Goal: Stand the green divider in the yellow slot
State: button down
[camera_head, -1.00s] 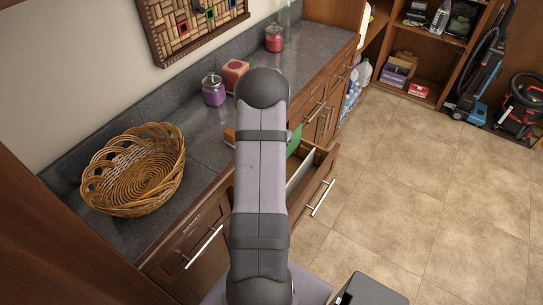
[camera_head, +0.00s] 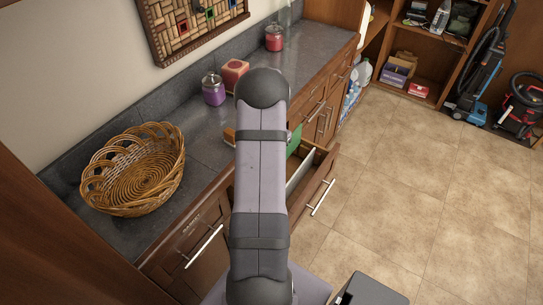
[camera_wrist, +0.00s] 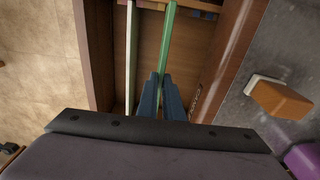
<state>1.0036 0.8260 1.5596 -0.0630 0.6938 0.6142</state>
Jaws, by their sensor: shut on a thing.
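The green divider (camera_head: 294,140) shows in the head view as a small green patch just right of my arm, over the open drawer. In the wrist view the green divider (camera_wrist: 167,50) is seen edge-on as a thin upright strip. My gripper (camera_wrist: 160,86) is shut on its near end, one blue-grey finger on each side. The divider lies over the open drawer (camera_wrist: 98,50), alongside a pale divider (camera_wrist: 131,60) to its left, with a gap between. I cannot tell whether its lower edge touches the drawer floor. My arm hides my gripper in the head view.
An orange-brown block with a pale side (camera_wrist: 280,100) lies on the counter beside the drawer. The tiled floor (camera_head: 430,180) is clear nearby.

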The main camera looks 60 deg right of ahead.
jog(key=shift+f+b, duration=3.2)
jog(key=shift+f, duration=1.5)
jog(key=c, duration=1.8)
grip_release()
jog(key=shift+c, duration=0.2)
jog(key=shift+r, duration=0.15)
jog(key=shift+a+r+b, duration=0.15)
jog(key=shift+r+b, duration=0.35)
jog(key=shift+r, duration=1.3)
jog(key=shift+a+r+b, duration=0.15)
jog(key=shift+r+b, duration=0.35)
jog(key=shift+r, duration=1.25)
